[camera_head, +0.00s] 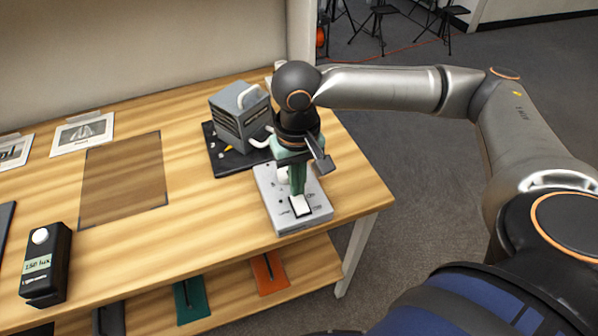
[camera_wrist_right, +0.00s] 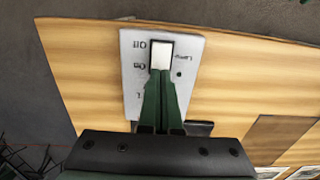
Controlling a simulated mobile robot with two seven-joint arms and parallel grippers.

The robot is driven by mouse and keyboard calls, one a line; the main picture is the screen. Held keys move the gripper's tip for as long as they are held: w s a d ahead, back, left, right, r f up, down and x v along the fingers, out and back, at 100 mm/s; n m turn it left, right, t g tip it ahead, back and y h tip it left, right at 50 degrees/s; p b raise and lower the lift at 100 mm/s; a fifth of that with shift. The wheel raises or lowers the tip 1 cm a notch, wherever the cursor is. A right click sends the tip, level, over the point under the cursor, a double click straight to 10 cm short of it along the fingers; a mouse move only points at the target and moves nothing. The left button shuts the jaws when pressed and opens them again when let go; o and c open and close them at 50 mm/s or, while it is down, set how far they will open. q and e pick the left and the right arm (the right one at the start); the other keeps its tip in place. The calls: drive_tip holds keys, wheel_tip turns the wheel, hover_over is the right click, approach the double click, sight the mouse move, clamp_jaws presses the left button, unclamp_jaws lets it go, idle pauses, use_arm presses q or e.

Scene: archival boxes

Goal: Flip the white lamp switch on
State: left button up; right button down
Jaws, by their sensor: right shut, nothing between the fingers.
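The white lamp switch (camera_head: 300,206) is a rocker in a dark frame on a light grey panel (camera_head: 268,188) near the table's right end. In the right wrist view the white switch (camera_wrist_right: 161,54) has upside-down "Off" and "On" labels to its left and "Lamp" to its right. My right gripper (camera_head: 298,191) points down over the panel with its green fingers shut and empty. In the wrist view its fingertips (camera_wrist_right: 161,76) are at the switch's "On"-side edge; I cannot tell if they touch it. My left gripper is not in view.
A grey box (camera_head: 240,118) with a white handle stands on a black mat (camera_head: 222,165) just behind the panel. A black lux meter (camera_head: 46,265) stands at the front left. A brown mat (camera_head: 122,180) and prints (camera_head: 82,132) lie on the wooden table (camera_head: 205,215).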

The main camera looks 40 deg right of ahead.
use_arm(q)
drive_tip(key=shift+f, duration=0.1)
use_arm(e)
drive_tip(key=shift+f, duration=0.85)
drive_tip(key=shift+r+p, duration=0.95)
drive_tip(key=shift+p, duration=0.2)
drive_tip(key=shift+r+p, duration=0.3)
drive_tip(key=shift+p, duration=0.15)
drive_tip(key=shift+r+p, duration=0.45)
drive_tip(key=shift+p, duration=0.25)
drive_tip(key=shift+r+p, duration=0.3)
drive_tip(key=shift+p, duration=0.1)
wheel_tip(320, 180, up, 3)
drive_tip(key=p, duration=0.4)
drive_tip(key=shift+r+p, duration=0.1)
drive_tip(key=shift+p, duration=0.25)
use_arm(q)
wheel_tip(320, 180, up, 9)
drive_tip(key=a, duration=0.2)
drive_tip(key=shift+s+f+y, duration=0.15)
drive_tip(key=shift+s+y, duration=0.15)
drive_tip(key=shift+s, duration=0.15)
use_arm(e)
drive_tip(key=shift+a, duration=0.1)
